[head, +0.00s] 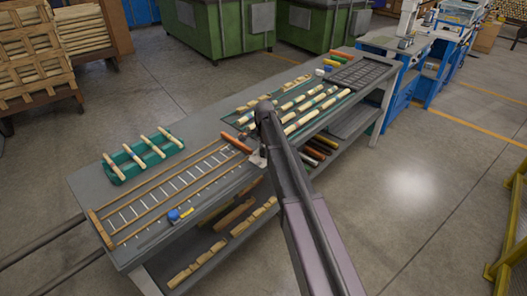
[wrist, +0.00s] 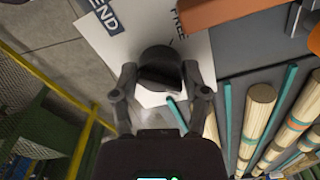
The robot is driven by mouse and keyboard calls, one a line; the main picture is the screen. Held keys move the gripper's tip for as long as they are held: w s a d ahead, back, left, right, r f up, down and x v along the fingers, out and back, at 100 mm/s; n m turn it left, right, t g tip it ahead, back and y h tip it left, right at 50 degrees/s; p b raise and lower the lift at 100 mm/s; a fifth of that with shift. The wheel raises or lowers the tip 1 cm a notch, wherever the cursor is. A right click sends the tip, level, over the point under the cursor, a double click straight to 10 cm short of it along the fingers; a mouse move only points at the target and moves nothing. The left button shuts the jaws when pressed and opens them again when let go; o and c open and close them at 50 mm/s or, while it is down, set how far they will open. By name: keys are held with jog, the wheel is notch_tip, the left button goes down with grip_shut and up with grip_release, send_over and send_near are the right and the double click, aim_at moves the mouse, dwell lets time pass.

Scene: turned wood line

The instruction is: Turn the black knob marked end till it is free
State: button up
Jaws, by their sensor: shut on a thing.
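The black knob (wrist: 160,66) stands on a white plate (wrist: 148,28) in the wrist view. The plate bears the word END at its upper left and the partly cut-off word FREE at the top. My gripper (wrist: 159,76) has one finger on each side of the knob and is shut on it. Which mark the knob points to cannot be told. In the head view the white plate (head: 257,159) shows at the bench's front edge, and my arm hides the knob.
The grey bench (head: 155,195) carries a ruled wooden frame (head: 170,196), a green tray with pale spindles (head: 113,172) and rows of turned pieces to the right. An orange-red block (wrist: 230,12) lies close to the plate. Open floor lies in front of the bench.

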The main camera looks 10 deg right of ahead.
jog(key=shift+s+n, duration=0.1)
jog(key=shift+n, duration=0.3)
jog(key=n, duration=0.7)
jog(key=shift+s+n, duration=0.1)
jog(key=shift+n, duration=0.3)
jog(key=n, duration=0.4)
jog(key=shift+d+n, duration=0.1)
jog(key=shift+n, duration=0.2)
jog(key=n, duration=0.4)
jog(key=shift+n, duration=0.4)
jog(key=o, duration=1.1)
jog(key=shift+o, duration=0.2)
